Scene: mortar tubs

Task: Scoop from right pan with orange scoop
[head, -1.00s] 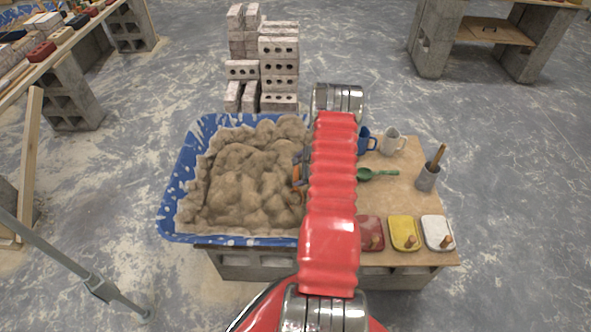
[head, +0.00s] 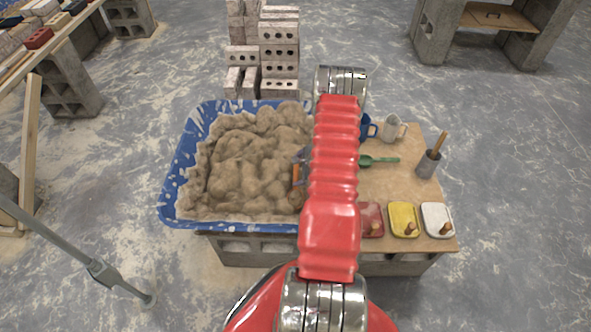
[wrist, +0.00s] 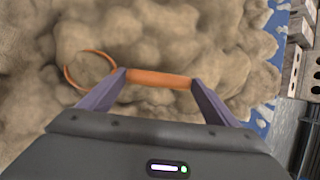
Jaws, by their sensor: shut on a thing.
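An orange scoop shows in the wrist view, with its handle (wrist: 158,79) between the two purple-grey fingers of my gripper (wrist: 160,84). My gripper is shut on this handle. A thin orange loop (wrist: 88,52), apparently the scoop's rim, shows left of the fingers against the mortar. In the head view only a bit of orange (head: 296,174) shows left of my red arm, which hides most of the gripper. The scoop is over the right part of a blue tub (head: 172,190) heaped with lumpy mortar (head: 245,165). I cannot tell whether it touches the mortar or holds any.
Right of the tub, a wooden board (head: 395,180) holds a green scoop (head: 378,161), a blue mug (head: 368,128), a light jug (head: 393,129), a grey cup (head: 428,164) and red, yellow and white trays (head: 403,219). Bricks (head: 278,55) are stacked behind the tub.

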